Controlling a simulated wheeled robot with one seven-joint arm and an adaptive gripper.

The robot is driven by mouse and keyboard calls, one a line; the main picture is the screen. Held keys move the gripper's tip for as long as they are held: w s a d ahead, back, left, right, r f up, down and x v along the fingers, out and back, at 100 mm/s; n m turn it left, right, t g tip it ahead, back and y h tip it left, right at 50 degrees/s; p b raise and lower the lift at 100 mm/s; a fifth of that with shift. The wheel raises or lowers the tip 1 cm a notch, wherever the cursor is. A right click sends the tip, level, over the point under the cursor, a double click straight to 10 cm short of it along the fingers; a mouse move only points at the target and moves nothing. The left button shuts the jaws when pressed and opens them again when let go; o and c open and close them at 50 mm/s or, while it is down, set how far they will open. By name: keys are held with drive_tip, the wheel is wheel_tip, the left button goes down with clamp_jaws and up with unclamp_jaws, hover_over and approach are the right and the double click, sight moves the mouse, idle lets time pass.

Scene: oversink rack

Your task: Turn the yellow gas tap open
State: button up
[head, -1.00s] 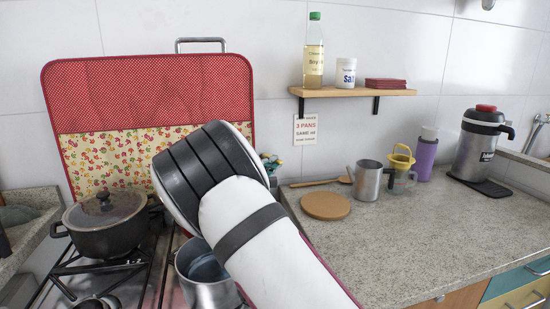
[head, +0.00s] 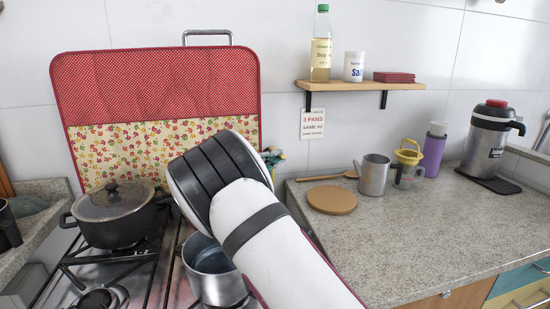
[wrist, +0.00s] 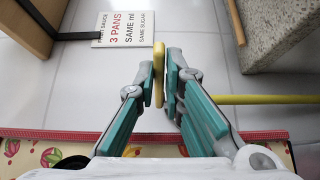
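The yellow gas tap (wrist: 158,72) shows in the wrist view as a narrow yellow handle, seen nearly edge-on in front of the tiled wall. My gripper (wrist: 159,80) has its two teal fingers close on either side of the handle, and the tips look pressed against it. A yellow pipe (wrist: 250,99) runs to the right behind the right finger. In the head view my wrist hides the tap, and only small teal parts of my gripper (head: 272,158) show beyond it.
A red, flowered padded cover (head: 160,95) stands upright behind the stove, close to my wrist. A lidded black pot (head: 115,218) and a metal pot (head: 212,272) stand on the stove. A wooden shelf (head: 425,86) is on the wall above the stone counter (head: 400,240).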

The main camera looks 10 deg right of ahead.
drive_tip(key=shift+o, duration=1.4)
drive_tip(key=v, duration=1.2)
